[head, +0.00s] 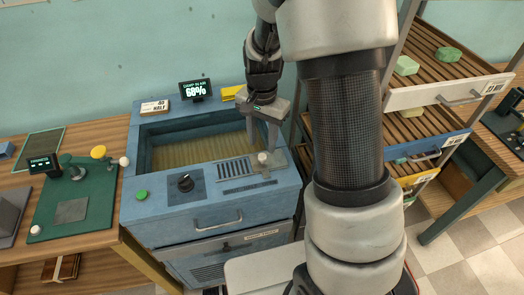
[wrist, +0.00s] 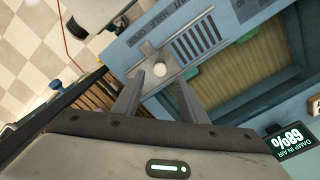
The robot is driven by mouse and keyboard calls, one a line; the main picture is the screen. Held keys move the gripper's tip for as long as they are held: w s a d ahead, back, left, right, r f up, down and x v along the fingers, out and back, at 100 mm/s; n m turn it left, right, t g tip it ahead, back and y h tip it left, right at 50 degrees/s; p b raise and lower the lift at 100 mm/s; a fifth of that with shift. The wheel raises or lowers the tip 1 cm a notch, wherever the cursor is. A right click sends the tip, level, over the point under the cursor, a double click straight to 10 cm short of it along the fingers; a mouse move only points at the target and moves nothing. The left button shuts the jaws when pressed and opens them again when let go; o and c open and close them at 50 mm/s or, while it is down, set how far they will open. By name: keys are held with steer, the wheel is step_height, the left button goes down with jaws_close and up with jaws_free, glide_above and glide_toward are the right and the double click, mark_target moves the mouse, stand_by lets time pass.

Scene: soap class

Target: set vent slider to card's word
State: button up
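The card (head: 155,107) lies on the back left rim of the blue cabinet (head: 208,222) and appears to read HALF. The vent slider has a pale round knob (head: 263,158) at the right end of the slotted grille (head: 235,168). The knob also shows in the wrist view (wrist: 160,69), beside a label strip (wrist: 155,25) with small words that seem to include HALF and OPEN. The knob is at the strip's OPEN end. My gripper (head: 262,144) is open above the knob, and its fingers (wrist: 158,78) lie either side with gaps.
A display (head: 195,90) reads 68% on the back rim. A black dial (head: 185,183) and green button (head: 142,194) sit on the cabinet's front. A green board with levers (head: 72,205) stands left. A slatted rack with soap bars (head: 448,55) stands close at right.

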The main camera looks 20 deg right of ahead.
mark_target(262, 155)
step_height(262, 155, down, 5)
steer(key=shift+f, duration=0.15)
jaws_close()
